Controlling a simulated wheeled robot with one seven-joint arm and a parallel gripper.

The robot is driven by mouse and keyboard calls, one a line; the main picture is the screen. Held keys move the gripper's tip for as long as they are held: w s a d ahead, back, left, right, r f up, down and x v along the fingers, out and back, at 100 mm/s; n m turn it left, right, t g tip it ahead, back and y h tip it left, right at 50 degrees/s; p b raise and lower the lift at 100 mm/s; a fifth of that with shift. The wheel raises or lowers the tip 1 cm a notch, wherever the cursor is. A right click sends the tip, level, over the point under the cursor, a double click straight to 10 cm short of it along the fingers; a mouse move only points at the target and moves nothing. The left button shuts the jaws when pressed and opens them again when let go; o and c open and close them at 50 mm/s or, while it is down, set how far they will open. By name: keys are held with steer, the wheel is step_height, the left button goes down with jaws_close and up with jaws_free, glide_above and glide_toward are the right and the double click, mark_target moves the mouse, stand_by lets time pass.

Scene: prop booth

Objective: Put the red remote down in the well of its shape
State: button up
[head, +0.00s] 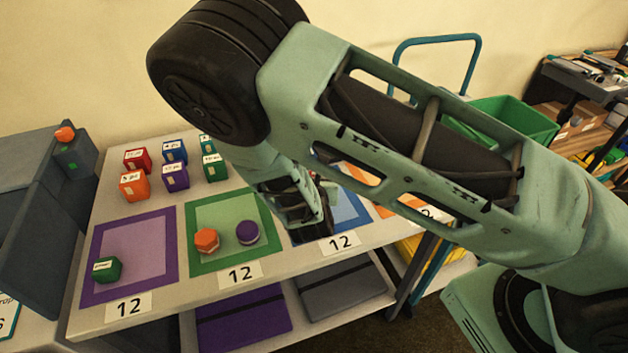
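I cannot make out a red remote or a well of its shape in the head view. My arm crosses the picture and hides part of the table. My gripper (303,217) points down over the table, between the green-bordered mat and the blue mat. Its fingertips are dark and partly covered by my own arm, so I cannot tell whether it is open or shut, or whether it holds anything.
The table (85,318) bears a purple-bordered mat (150,235) with a green block (107,269), and a green-bordered mat (207,225) with an orange piece (206,241) and a purple disc (247,233). Several labelled cubes (175,176) stand behind. A green bin (515,118) is at right.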

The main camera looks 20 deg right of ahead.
steer(key=shift+f, duration=0.5)
steer(key=o, duration=1)
steer(key=shift+f, duration=0.15)
steer(key=shift+c, duration=0.2)
